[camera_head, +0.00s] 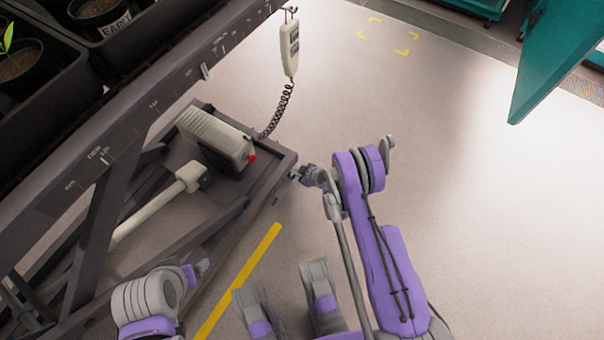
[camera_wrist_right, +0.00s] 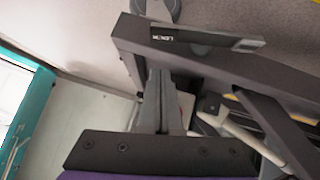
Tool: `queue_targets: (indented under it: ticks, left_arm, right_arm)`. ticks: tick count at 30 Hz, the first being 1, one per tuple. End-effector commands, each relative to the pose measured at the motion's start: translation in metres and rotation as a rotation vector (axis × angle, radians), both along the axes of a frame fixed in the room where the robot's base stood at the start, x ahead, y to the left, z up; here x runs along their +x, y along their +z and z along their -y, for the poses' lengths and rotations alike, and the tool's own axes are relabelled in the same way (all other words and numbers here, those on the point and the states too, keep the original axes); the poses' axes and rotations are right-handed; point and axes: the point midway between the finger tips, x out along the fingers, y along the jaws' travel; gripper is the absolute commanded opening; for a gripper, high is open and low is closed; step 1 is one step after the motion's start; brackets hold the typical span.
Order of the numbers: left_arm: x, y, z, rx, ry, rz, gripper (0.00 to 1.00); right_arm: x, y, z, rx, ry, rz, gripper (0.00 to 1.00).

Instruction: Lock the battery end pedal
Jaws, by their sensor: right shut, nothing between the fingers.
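The grey pedal (camera_wrist_right: 235,42) with a dark label, its lettering upside down, shows at the top of the right wrist view, beside the cart's dark end beam. My right gripper (camera_wrist_right: 158,75) is shut and empty. Its fingertips appear just below the beam and the pedal's left part; I cannot tell whether they touch. In the head view the right gripper (camera_head: 303,175) is small at the cart's near right corner, and the pedal is not clear there. The beige battery box (camera_head: 218,140) with a red button sits on the cart's base. My left arm shows at lower left; its jaws are unclear.
A hand control (camera_head: 289,47) hangs from the cart's rail on a coiled cord. Black trays with potted plants (camera_head: 45,90) fill the upper left. A yellow floor line (camera_head: 240,280) runs beside the cart. A teal door (camera_head: 555,60) stands at upper right. The floor between is clear.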

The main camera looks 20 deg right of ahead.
Motion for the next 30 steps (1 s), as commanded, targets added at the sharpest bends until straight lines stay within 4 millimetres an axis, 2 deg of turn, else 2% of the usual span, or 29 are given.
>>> queue_targets:
  ticks: [3, 6, 11, 30]
  left_arm:
    - [0.001, -0.007, 0.0, 0.0, 0.0, 0.0, 0.75]
    - [0.002, -0.01, 0.0, 0.0, 0.0, 0.0, 0.75]
    - [0.003, -0.013, 0.0, 0.0, 0.0, 0.001, 0.75]
    - [0.003, -0.013, 0.0, 0.0, 0.0, 0.001, 0.75]
  right_arm:
    - [0.015, -0.019, -0.007, -0.001, 0.002, 0.0, 0.0]
    - [0.016, -0.034, -0.002, -0.001, 0.001, 0.0, 0.0]
    - [0.017, -0.048, 0.001, 0.0, 0.0, 0.0, 0.0]
    - [0.017, -0.054, 0.003, 0.026, 0.0, -0.021, 0.0]
